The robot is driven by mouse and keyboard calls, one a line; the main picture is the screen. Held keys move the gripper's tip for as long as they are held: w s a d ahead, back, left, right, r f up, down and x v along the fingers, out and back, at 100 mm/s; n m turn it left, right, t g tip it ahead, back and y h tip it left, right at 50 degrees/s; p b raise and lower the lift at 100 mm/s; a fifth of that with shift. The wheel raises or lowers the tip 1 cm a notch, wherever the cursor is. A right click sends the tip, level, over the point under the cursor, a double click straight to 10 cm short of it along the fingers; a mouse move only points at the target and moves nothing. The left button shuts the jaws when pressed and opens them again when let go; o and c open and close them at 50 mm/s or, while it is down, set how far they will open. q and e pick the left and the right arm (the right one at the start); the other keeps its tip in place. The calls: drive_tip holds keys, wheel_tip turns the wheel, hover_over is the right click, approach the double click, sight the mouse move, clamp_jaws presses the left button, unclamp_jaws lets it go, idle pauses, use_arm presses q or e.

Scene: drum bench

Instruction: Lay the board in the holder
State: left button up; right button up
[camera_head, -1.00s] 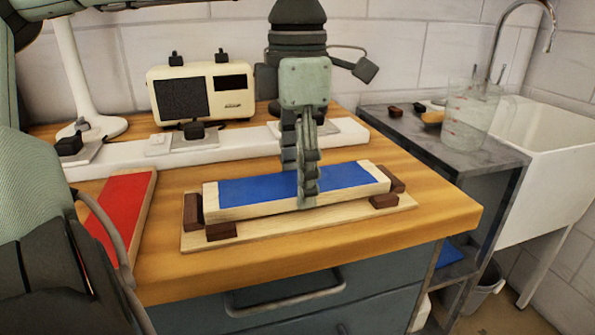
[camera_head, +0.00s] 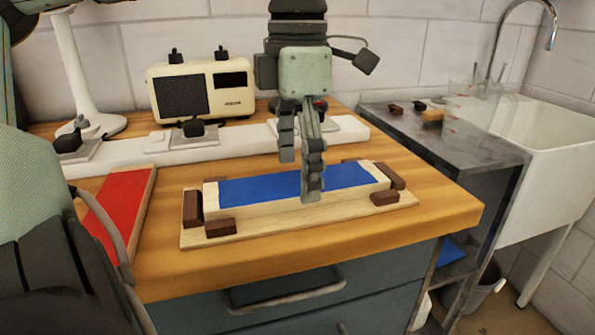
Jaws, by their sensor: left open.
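A wooden board with a blue top (camera_head: 250,190) lies flat in the holder, between its dark brown corner blocks. The holder (camera_head: 290,226) is a pale wooden base near the front of the bench. My left gripper (camera_head: 298,180) is open and points down over the middle of the board. One finger is in front of the board's near side and the other is above its blue top or far side. I cannot tell whether either finger touches it. My right gripper is not in view.
A board with a red top (camera_head: 118,200) lies to the left, partly hidden by my arm. A cream radio (camera_head: 203,92), a white strip with clamps (camera_head: 250,142) and a lamp stand (camera_head: 80,70) are behind. A glass jug (camera_head: 468,122) and sink are at right.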

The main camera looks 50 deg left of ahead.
use_arm(q)
wheel_tip(320, 180, up, 11)
idle(0.3)
idle(0.6)
